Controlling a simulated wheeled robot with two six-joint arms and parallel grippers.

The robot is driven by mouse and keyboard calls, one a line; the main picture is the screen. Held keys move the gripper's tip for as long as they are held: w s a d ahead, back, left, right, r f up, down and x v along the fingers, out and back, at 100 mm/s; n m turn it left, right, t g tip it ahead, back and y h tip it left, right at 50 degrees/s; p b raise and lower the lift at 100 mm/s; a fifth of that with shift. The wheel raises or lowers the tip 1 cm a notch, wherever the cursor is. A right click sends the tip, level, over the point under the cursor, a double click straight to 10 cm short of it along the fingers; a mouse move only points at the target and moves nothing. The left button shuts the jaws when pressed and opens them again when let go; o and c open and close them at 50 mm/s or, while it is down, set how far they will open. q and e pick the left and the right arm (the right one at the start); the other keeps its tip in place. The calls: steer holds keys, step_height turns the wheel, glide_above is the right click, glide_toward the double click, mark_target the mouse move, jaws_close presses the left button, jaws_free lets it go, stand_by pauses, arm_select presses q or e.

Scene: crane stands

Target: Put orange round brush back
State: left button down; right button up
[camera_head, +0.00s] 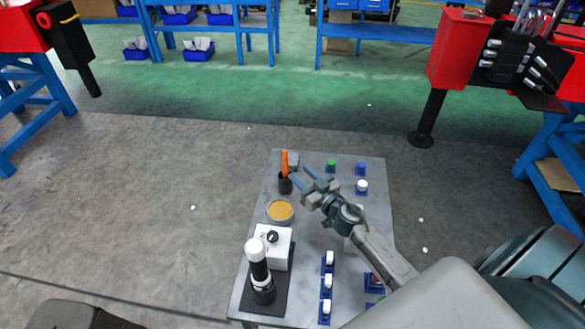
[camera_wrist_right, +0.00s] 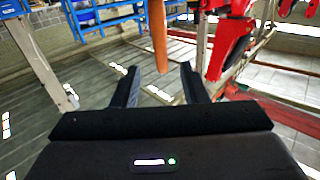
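The orange brush (camera_head: 285,163) stands upright in a small black cup (camera_head: 285,185) near the far left of the grey table. Its lower end is hidden in the cup. My right gripper (camera_head: 301,172) is open and empty, just right of the brush, with its fingers pointing toward it. In the right wrist view the orange brush (camera_wrist_right: 158,36) appears beyond and between the two spread fingers (camera_wrist_right: 160,72), apart from both. My left gripper is not in view.
The grey table (camera_head: 300,300) holds an orange-filled round dish (camera_head: 280,210), a white box with a black knob (camera_head: 272,247), and a black-and-white cylinder device (camera_head: 259,272). Several small coloured parts (camera_head: 361,186) stand on the right side. Open floor surrounds the table.

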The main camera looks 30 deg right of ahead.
steer(key=shift+s+d+b, duration=0.15)
steer(key=shift+s+b, duration=0.15)
steer(key=shift+s, duration=0.65)
steer(key=shift+s+d+b, duration=0.1)
steer(key=shift+s+b, duration=0.15)
steer(key=shift+s, duration=0.65)
